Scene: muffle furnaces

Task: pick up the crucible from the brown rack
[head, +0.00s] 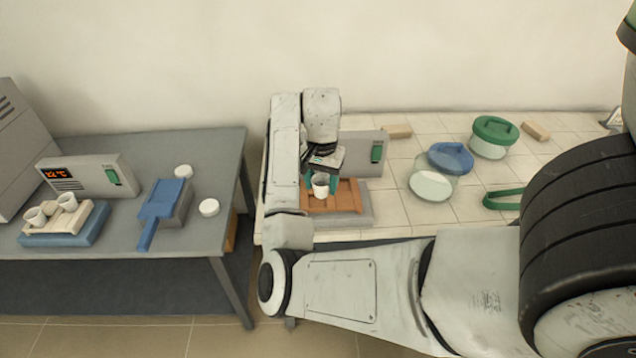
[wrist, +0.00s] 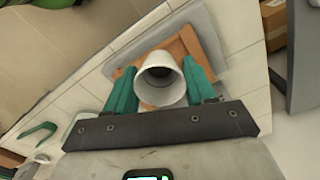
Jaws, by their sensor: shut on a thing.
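The white crucible (head: 320,186) is at the brown rack (head: 345,197) on the tiled table. In the wrist view the crucible (wrist: 160,82) is between the two green fingers of my gripper (wrist: 161,88), with its open mouth toward the camera. My gripper (head: 320,178) is shut on it. The brown rack (wrist: 183,46) lies behind the crucible in the wrist view, on a grey slab. I cannot tell whether the crucible's base touches the rack. My arm hides part of the rack's left side in the head view.
A grey control box (head: 364,152) stands just behind the rack. A blue-lidded jar (head: 450,160), a green-lidded jar (head: 491,138) and a green tong-like thing (head: 503,199) are to the right. The left table holds another rack (head: 62,222) with white crucibles and a blue-handled scoop-like thing (head: 163,202).

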